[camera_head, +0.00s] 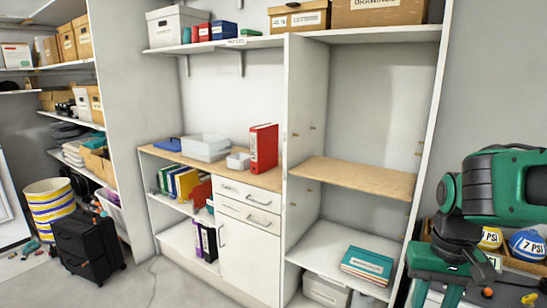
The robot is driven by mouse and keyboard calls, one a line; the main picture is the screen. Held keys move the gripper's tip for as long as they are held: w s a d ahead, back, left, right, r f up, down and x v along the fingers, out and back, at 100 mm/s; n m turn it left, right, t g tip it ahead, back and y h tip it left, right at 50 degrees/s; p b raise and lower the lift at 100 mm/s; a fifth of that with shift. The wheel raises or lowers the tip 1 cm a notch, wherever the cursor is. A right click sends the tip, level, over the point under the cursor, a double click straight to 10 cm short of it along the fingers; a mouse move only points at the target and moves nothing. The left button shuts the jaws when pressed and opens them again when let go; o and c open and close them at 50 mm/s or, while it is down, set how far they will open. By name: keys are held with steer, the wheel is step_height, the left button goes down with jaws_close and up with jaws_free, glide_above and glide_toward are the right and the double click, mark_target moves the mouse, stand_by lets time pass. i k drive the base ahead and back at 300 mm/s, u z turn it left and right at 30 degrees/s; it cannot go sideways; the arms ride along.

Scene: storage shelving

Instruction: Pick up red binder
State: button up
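A red binder (263,149) with a white spine label stands upright on the wooden top of the white cabinet, at its right end. It stands close to the tall white divider panel on its right. A small white box (238,160) is beside it on the left. Another red folder-like item (201,194) leans among the colored binders on the open shelf below. My gripper cannot be made out in this view, and nothing is seen touching the red binder.
A clear bin (206,148) and a blue item (168,145) share the cabinet top. An empty wooden shelf (355,178) is right of the divider. A green and black machine-like object (505,190) fills the right foreground.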

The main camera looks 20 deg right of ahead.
mark_target(264, 138)
steer(key=u, duration=0.05)
steer(key=k, duration=0.75)
steer(key=z, duration=0.45)
steer(key=i, duration=1.25)
steer(key=u, duration=0.4)
steer(key=i, duration=0.95)
steer(key=u, duration=1)
steer(key=i, duration=0.4)
steer(key=u, duration=0.2)
